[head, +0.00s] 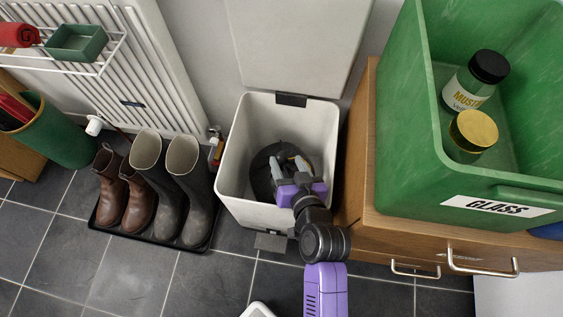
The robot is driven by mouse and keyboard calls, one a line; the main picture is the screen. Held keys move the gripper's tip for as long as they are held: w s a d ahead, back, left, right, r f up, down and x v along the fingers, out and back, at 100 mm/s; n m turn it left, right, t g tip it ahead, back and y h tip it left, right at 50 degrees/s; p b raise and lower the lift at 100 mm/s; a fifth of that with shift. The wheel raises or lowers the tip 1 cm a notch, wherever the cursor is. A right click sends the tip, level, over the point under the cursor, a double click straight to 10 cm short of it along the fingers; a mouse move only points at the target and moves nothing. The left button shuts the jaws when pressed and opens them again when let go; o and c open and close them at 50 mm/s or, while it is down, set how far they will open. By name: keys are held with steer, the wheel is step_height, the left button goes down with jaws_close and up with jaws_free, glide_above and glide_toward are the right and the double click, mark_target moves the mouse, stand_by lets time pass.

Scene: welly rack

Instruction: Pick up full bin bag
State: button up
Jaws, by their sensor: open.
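The full bin bag (263,173) is a dark, rounded bundle inside the white pedal bin (232,187), whose lid (290,40) stands open against the wall. My gripper (290,166) is inside the bin's mouth, over the right part of the bag. Its grey fingers are apart. Part of the bag is hidden behind my gripper and wrist. I cannot tell whether the fingers touch the bag.
Brown boots (112,190) and dark wellies (190,185) stand on a black tray (165,238) left of the bin. A wooden cabinet (358,165) with a green GLASS crate (420,150) is close on the right. Tiled floor is clear at the front left.

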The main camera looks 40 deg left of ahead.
steer(key=shift+b+x, duration=0.35)
steer(key=shift+x, duration=1.1)
steer(key=shift+c, duration=0.4)
jaws_close()
steer(key=shift+r, duration=0.3)
